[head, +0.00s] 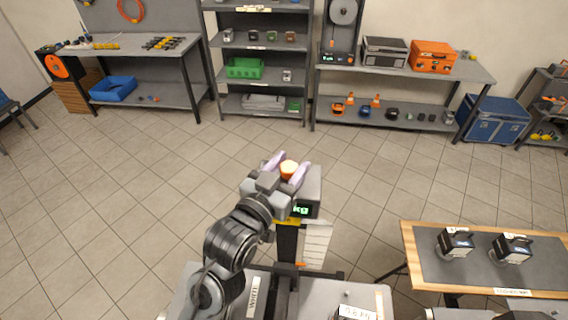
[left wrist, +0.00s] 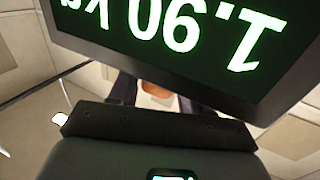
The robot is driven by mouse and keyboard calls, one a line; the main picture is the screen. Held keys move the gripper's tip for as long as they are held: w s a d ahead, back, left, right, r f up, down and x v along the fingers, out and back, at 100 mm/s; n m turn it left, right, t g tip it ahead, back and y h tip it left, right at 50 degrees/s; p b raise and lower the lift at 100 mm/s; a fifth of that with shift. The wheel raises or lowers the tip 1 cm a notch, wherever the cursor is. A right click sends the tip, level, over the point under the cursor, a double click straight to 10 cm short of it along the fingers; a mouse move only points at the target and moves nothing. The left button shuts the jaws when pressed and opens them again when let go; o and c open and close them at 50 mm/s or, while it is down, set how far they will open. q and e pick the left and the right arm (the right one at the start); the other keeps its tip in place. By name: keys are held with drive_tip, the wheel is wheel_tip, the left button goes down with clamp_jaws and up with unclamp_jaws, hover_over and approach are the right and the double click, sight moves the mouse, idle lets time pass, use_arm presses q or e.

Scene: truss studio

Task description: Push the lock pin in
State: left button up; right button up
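My left gripper (head: 287,169) is in the middle of the head view, its two pale purple fingers apart. A small round orange-and-cream piece (head: 289,168) shows between the fingers; I cannot tell whether they grip it or it lies beyond them. Just beside the gripper is a grey scale head with a green-lit display (head: 302,210), partly covered by my arm. In the left wrist view the display (left wrist: 175,28) fills the top and reads 1.90 kg, upside down. I cannot make out a lock pin in either view. My right gripper is not in view.
A wood-edged table (head: 408,250) at the right holds two dark devices (head: 455,242) (head: 512,248) on a grey mat. Below the display hangs a white paper sheet (head: 315,245). Shelves (head: 262,50) and benches stand along the far wall. The tiled floor between is clear.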

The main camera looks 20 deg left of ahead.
sight(284, 176)
use_arm(q)
drive_tip(key=o, duration=0.3)
drive_tip(key=shift+f, duration=0.2)
drive_tip(key=shift+s+a, duration=0.1)
drive_tip(key=shift+s, duration=0.35)
drive_tip(key=b+v, duration=0.2)
drive_tip(key=v, duration=0.4)
drive_tip(key=shift+f, duration=0.1)
drive_tip(key=shift+p+v, duration=1.9)
drive_tip(key=shift+p, duration=2.6)
